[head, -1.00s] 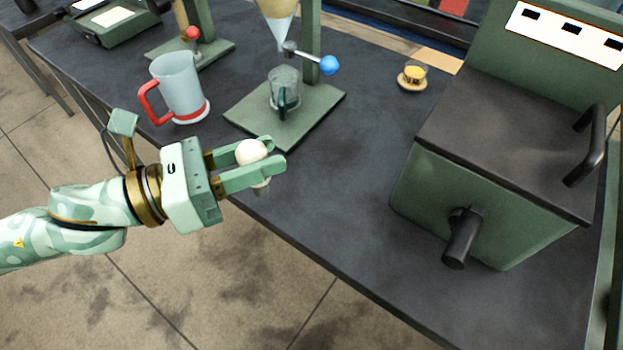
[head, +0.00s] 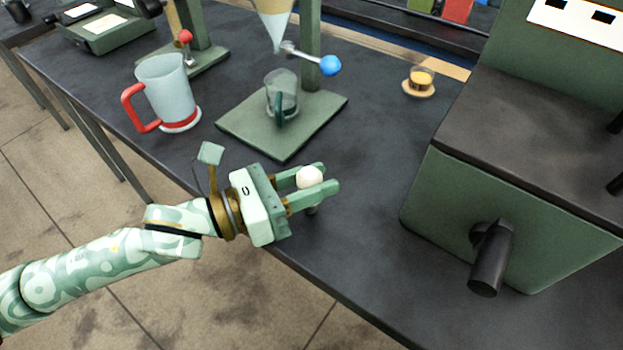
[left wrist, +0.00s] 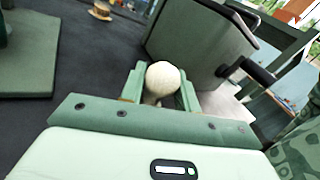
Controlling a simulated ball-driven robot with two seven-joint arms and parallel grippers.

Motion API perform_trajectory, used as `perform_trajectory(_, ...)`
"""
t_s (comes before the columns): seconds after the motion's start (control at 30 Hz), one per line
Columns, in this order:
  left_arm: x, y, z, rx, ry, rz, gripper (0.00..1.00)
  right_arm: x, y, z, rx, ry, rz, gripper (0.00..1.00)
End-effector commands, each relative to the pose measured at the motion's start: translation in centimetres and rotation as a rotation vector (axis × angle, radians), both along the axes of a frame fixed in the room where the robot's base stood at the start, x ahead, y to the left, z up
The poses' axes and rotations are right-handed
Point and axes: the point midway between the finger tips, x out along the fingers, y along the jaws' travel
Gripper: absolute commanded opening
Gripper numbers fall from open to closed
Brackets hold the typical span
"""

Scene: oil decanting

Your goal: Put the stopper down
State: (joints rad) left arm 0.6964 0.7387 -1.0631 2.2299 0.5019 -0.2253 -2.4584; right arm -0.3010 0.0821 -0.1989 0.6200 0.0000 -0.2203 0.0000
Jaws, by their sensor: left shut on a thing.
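The stopper (head: 310,177) has a round cream-white knob on top. My left gripper (head: 318,184) is shut on it, with a finger on each side of the knob. In the left wrist view the stopper's knob (left wrist: 162,78) sits between the two green fingers. My right gripper is not in view.
A green stand base (head: 240,125) with a glass cup (head: 282,92) is behind the gripper. A red-handled jug (head: 168,90) stands at left. A green machine (head: 520,225) stands at right. The table (head: 350,235) is clear between gripper and machine.

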Motion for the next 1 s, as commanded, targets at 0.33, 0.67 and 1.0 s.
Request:
perform_trajectory(0.33, 0.0, 0.0, -0.5, 0.0, 0.001, 0.0, 0.53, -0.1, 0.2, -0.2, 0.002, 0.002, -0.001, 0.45)
perform_trajectory(0.67, 0.0, 0.0, -0.5, 0.0, 0.001, 0.0, 0.53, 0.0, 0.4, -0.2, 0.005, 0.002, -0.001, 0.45)
perform_trajectory(1.0, -1.4, 3.3, 0.0, 0.007, 0.001, 0.002, 0.53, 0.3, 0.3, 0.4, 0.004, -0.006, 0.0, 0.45)
